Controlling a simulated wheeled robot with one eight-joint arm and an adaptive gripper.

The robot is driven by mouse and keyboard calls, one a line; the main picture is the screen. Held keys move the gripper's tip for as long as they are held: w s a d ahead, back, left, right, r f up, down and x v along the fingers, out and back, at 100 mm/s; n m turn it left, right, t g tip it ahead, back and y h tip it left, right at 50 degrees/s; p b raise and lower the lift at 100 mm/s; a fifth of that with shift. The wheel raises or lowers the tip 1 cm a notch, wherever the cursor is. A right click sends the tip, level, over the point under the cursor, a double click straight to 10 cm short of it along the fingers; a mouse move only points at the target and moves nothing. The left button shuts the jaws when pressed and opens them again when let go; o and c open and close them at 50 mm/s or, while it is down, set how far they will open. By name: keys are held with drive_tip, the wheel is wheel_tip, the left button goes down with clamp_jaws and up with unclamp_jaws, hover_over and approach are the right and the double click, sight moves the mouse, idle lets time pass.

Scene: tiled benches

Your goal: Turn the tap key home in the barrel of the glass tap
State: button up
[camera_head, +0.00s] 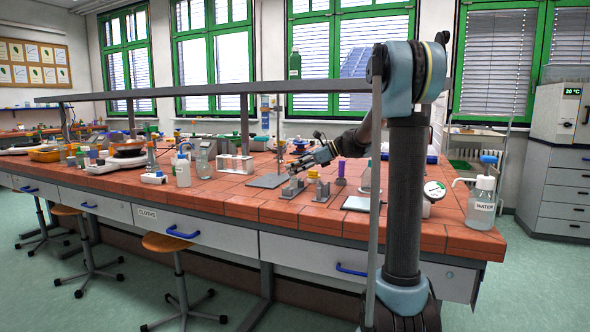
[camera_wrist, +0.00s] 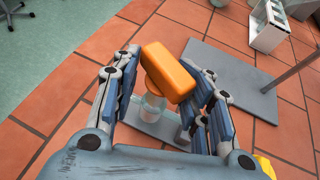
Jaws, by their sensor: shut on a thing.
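The tap key has an orange block handle (camera_wrist: 168,72), seen in the wrist view between my fingers. My gripper (camera_wrist: 160,85) is shut on it, with one finger on each side. The handle lies slantwise across the gap. Below it stands the clear glass tap barrel (camera_wrist: 152,106) on a grey base plate (camera_wrist: 145,130). The handle hides the barrel's mouth, so I cannot tell how deep the key sits or its exact turn. In the head view my gripper (camera_head: 303,164) is low over the bench, above a small grey stand (camera_head: 293,189); the key is too small to make out there.
A grey plate with a rod (camera_wrist: 235,80) stands close to the right in the wrist view. A white tube rack (camera_head: 235,165) is farther left on the tiled bench. A grey block (camera_head: 320,191), purple-topped item (camera_head: 341,170) and water bottle (camera_head: 482,203) stand to the right.

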sight(295, 178)
drive_tip(key=shift+d+f, duration=0.1)
drive_tip(key=shift+f, duration=1.55)
idle(2.6)
drive_tip(key=shift+r, duration=0.35)
idle(0.4)
drive_tip(key=shift+f+n+g, duration=0.3)
drive_tip(key=shift+f+n, duration=0.05)
drive_tip(key=shift+n, duration=0.05)
idle(1.9)
drive_tip(key=shift+r, duration=0.35)
idle(0.4)
